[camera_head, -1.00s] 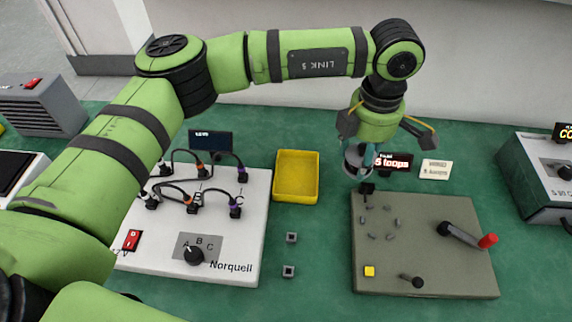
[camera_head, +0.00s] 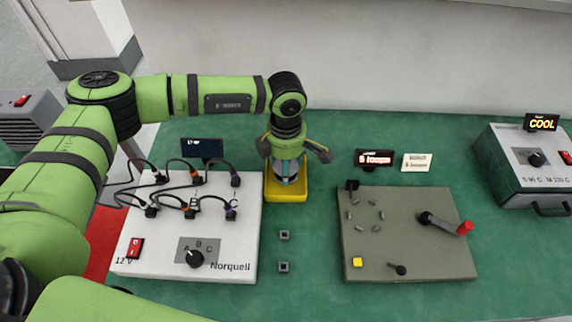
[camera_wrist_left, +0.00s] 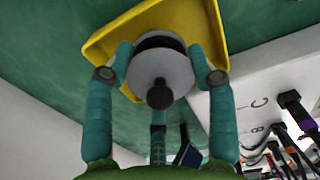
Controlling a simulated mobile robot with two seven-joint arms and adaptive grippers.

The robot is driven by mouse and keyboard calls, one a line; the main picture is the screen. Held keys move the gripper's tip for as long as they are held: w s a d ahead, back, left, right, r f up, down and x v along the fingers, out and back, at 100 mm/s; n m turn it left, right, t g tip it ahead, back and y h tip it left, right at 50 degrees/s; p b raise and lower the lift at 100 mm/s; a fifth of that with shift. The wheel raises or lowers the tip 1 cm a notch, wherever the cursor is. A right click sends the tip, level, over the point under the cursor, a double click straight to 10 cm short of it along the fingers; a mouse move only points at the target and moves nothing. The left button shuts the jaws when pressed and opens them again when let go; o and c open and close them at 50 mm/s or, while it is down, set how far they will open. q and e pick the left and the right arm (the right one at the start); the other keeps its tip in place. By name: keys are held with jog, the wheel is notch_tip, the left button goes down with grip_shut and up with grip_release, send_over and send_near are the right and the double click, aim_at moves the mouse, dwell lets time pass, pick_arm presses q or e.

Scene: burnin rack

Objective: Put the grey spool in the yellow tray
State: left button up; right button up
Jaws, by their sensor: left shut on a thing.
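The yellow tray (camera_head: 288,196) stands on the green bench, just right of the white wired board. My left gripper (camera_head: 287,176) points down over the tray, inside its outline in the head view. Its teal fingers are shut on the grey spool. The spool (camera_wrist_left: 160,74) shows in the left wrist view between the fingertips, with the yellow tray (camera_wrist_left: 118,34) behind it. The gripper hides most of the spool and the tray's inside in the head view. I cannot tell whether the spool touches the tray floor. My right gripper is not in view.
The white Norquell board (camera_head: 190,235) with cables stands left of the tray. Two small grey blocks (camera_head: 284,235) lie in front of it. The olive board (camera_head: 405,255) with a red-tipped crank is on the right. A grey box (camera_head: 525,170) stands far right.

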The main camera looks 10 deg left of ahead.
pick_arm(q)
jog(key=shift+f, duration=0.9)
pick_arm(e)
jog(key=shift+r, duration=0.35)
pick_arm(q)
jog(key=shift+f, duration=0.1)
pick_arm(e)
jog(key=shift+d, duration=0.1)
pick_arm(q)
jog(key=shift+f, duration=0.15)
jog(key=o, duration=0.9)
jog(key=shift+c, duration=0.2)
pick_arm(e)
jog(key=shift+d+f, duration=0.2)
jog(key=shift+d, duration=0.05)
